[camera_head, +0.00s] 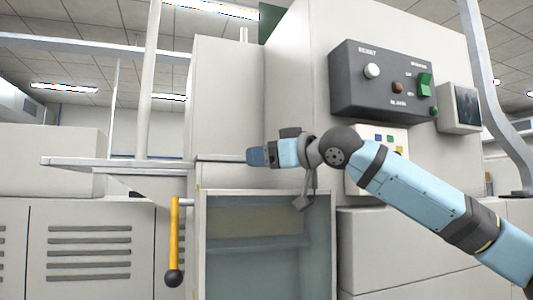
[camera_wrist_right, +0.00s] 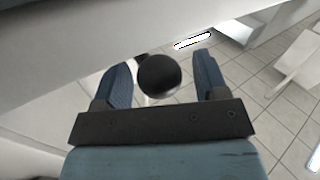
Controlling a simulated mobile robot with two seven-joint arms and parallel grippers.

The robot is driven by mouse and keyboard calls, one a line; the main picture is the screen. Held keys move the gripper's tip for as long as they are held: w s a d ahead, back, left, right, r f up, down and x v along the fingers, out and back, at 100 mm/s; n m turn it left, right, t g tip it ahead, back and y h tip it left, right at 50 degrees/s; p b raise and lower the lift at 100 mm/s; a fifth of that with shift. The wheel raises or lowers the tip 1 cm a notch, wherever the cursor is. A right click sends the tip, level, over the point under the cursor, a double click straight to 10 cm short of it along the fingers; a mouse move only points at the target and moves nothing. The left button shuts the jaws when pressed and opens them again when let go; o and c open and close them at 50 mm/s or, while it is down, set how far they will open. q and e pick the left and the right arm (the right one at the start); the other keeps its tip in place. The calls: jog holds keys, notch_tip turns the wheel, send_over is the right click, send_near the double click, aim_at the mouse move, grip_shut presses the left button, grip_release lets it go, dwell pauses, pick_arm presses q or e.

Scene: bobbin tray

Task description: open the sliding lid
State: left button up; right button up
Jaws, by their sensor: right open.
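My right gripper (camera_head: 254,156) is in the middle of the head view, pointing left, in front of the pale machine body near the inner end of a flat light shelf (camera_head: 95,162). In the right wrist view its two blue fingers are spread, with a round black knob (camera_wrist_right: 159,75) showing between them. I see no finger touching the knob. I cannot tell what the knob is fixed to, and it is not visible at the gripper in the head view. No part is clearly recognisable as the sliding lid. My left gripper is not in view.
A yellow lever (camera_head: 174,228) with a black ball end hangs below the shelf. An open-fronted compartment (camera_head: 328,245) lies below my right gripper. A dark control box (camera_head: 350,99) with buttons and a small screen (camera_head: 466,105) are at upper right.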

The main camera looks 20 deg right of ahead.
jog(key=shift+s, duration=0.1)
jog(key=c, duration=1.2)
jog(key=a, duration=1.7)
jog(key=s+a+p, duration=0.1)
jog(key=a, duration=0.7)
jog(key=shift+a, duration=0.35)
jog(key=o, duration=1.2)
jog(key=shift+w, duration=0.1)
